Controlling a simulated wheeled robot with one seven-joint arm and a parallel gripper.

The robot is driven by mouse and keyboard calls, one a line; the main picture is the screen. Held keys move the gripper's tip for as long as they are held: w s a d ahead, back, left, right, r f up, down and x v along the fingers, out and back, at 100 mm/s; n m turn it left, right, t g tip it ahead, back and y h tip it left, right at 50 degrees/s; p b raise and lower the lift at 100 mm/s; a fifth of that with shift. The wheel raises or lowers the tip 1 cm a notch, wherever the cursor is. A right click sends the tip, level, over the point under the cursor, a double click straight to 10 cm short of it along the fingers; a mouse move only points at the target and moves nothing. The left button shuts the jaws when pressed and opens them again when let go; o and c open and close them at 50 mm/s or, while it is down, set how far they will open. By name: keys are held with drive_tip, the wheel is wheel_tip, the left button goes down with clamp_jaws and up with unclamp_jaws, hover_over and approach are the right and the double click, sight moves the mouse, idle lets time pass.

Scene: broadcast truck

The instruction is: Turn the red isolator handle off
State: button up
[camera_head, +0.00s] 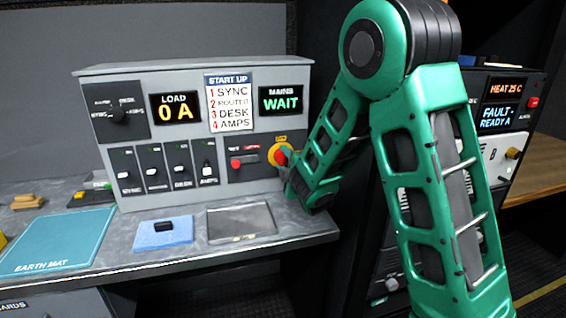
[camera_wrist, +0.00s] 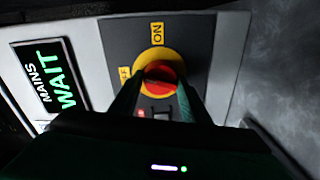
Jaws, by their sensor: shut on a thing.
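The red isolator handle (camera_wrist: 160,76) sits on a yellow round plate on a dark panel, in the middle of the wrist view. Labels beside it read ON and, partly hidden, OFF. The handle also shows at the right of the grey console in the head view (camera_head: 279,154). My gripper (camera_wrist: 158,92) is shut on the handle, its two dark fingers on either side of it. In the head view my gripper (camera_head: 288,166) reaches it from the right, and my arm hides part of the panel. The handle's exact angle is hard to tell.
The grey console (camera_head: 140,85) shows LOAD 0 A and MAINS WAIT (camera_head: 281,100). Slide switches (camera_head: 166,172) and a red button (camera_head: 236,163) are left of the handle. A blue pad (camera_head: 162,234), grey tray (camera_head: 240,221) and earth mat (camera_head: 57,240) lie on the worktop.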

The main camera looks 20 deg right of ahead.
drive_tip(key=shift+a+f+n, duration=0.1)
drive_tip(key=shift+n, duration=1.9)
drive_tip(key=o, duration=1)
